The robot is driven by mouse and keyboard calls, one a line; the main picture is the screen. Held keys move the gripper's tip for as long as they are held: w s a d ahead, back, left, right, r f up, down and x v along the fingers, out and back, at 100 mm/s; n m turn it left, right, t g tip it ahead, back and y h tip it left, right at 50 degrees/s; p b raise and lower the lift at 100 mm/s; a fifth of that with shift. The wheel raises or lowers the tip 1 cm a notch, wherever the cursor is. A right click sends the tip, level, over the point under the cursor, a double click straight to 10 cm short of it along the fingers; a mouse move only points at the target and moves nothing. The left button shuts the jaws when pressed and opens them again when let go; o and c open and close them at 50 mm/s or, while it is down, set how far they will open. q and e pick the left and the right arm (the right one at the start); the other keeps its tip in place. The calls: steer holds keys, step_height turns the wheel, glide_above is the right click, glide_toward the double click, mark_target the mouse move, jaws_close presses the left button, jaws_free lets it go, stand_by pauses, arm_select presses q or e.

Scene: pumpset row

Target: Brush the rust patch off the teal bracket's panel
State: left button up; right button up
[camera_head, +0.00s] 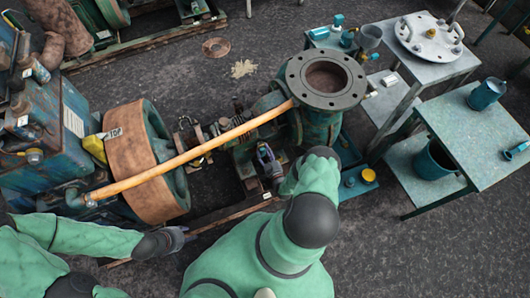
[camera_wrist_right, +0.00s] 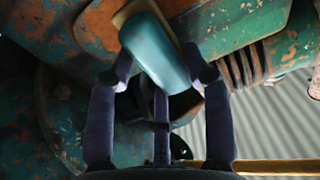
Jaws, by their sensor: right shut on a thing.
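In the right wrist view, the fingers of my right gripper (camera_wrist_right: 160,85) are closed on a teal block-shaped brush (camera_wrist_right: 155,50) with a tan edge at its far side. The brush is up close to a worn teal casting (camera_wrist_right: 45,110) with orange-brown rust areas (camera_wrist_right: 100,22); I cannot tell if it touches. Which area is the panel's patch is unclear, and the brush covers part of the surface. In the head view, my right gripper (camera_head: 268,163) is low beside the pump, partly hidden by its arm. My left gripper (camera_head: 177,238) is low at the left, away from the pump; its jaws are unclear.
An orange-yellow bar (camera_head: 190,153) runs diagonally over the pump set. A rusty drum-like wheel (camera_head: 133,160) stands left, and a wide grey flange (camera_head: 325,80) tops the pump. A table (camera_head: 480,145) with a jug (camera_head: 487,93) stands right. Dark floor is free at lower right.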

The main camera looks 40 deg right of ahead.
steer(key=shift+w+d, duration=0.15)
steer(key=shift+w, duration=0.35)
stand_by(1.3)
stand_by(0.9)
steer(key=shift+w+a, duration=0.2)
steer(key=shift+a, duration=0.55)
steer(key=shift+w+a, duration=0.2)
steer(key=shift+a, duration=0.55)
steer(key=shift+w+a, duration=0.2)
steer(key=shift+a, duration=0.55)
steer(key=shift+w+a, duration=0.3)
steer(key=shift+a, duration=0.35)
steer(key=shift+d, duration=0.1)
steer(key=shift+s+d, duration=0.25)
steer(key=shift+d, duration=0.45)
steer(key=shift+s+d, duration=0.2)
steer(key=shift+d, duration=0.5)
steer(key=shift+s+d, duration=0.25)
steer(key=shift+d, duration=0.45)
steer(key=shift+d, duration=0.1)
